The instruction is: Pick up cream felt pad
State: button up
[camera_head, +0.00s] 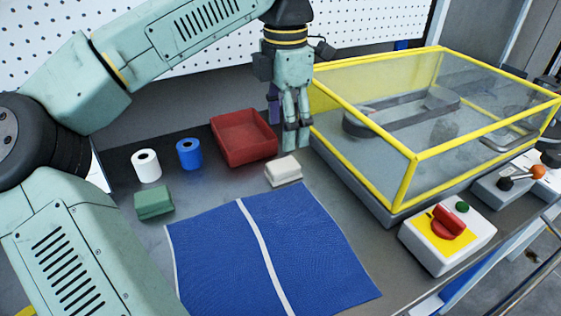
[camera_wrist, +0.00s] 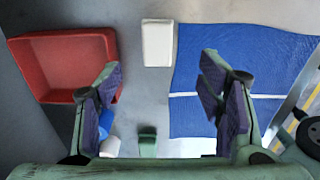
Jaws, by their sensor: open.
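The cream felt pad (camera_head: 283,170) is a small pale block lying on the grey table, between the red tray and the blue mat. In the wrist view it shows as a pale rectangle (camera_wrist: 158,43), beyond and between my fingertips, with nothing covering it. My gripper (camera_head: 291,148) hangs with its fingers pointing down, above the table close to the pad. In the wrist view my gripper (camera_wrist: 165,80) has its two dark-padded fingers spread wide apart, with nothing between them.
A red tray (camera_head: 216,132) stands left of the pad. A blue mat (camera_head: 215,245) with a white stripe lies in front. White (camera_head: 146,165) and blue (camera_head: 189,154) rolls and a green pad (camera_head: 154,203) lie left. A yellow-framed guard (camera_head: 403,185) and a control box (camera_head: 440,248) stand right.

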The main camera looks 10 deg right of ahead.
aim_at(283, 164)
notch_tip(283, 164, down, 2)
jog(key=shift+s+f, duration=0.1)
jog(key=shift+f, duration=0.1)
jog(key=shift+w+f+p, duration=0.15)
jog(key=shift+f+p, duration=0.35)
jog(key=shift+f, duration=1)
jog(key=shift+w+f+p, duration=0.1)
jog(key=shift+f+p, duration=0.4)
jog(key=shift+f, duration=1)
jog(key=shift+c, duration=0.4)
jog(key=c, duration=1.1)
